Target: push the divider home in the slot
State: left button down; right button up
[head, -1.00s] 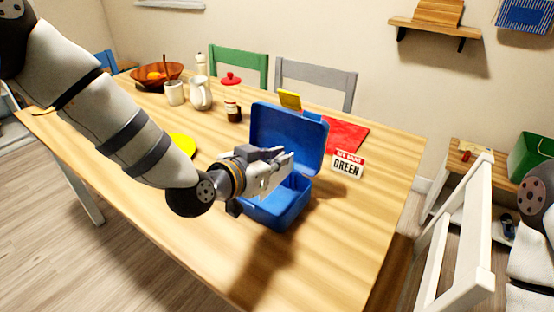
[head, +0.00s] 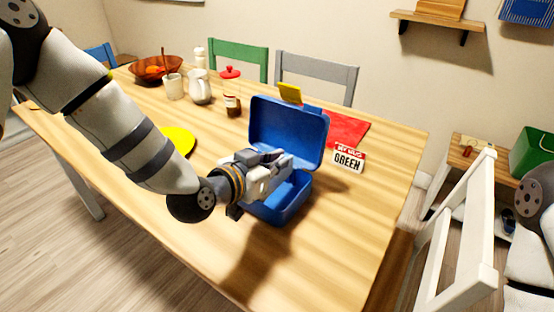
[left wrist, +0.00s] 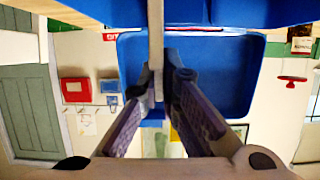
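The blue box (head: 283,205) stands on the table with its lid (head: 282,130) open and upright. My left gripper (head: 287,163) is over the box's near part, in front of the lid. In the left wrist view the divider (left wrist: 156,40) is a thin pale-grey strip, seen edge-on, between the fingertips of my left gripper (left wrist: 158,82), which look closed on it. The strip runs up towards the blue box body (left wrist: 230,12); the lid (left wrist: 222,75) shows beyond the fingers. The slot and the divider's lower edge are hidden. My right gripper is out of view.
A label block reading GREEN (head: 347,161) and a red cloth (head: 345,128) lie right of the box. A yellow plate (head: 180,140), jar (head: 231,104), pitcher (head: 200,88) and bowl (head: 155,70) are to the left. A white chair (head: 470,225) stands right. The near tabletop is clear.

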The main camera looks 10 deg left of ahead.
aim_at(277, 187)
pick_arm(q)
jog(key=shift+f+b, duration=0.5)
jog(key=shift+f, duration=1.5)
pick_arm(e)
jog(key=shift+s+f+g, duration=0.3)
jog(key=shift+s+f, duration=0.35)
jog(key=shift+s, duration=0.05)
pick_arm(q)
jog(key=c, duration=1.7)
grip_release()
jog(key=v, duration=1.2)
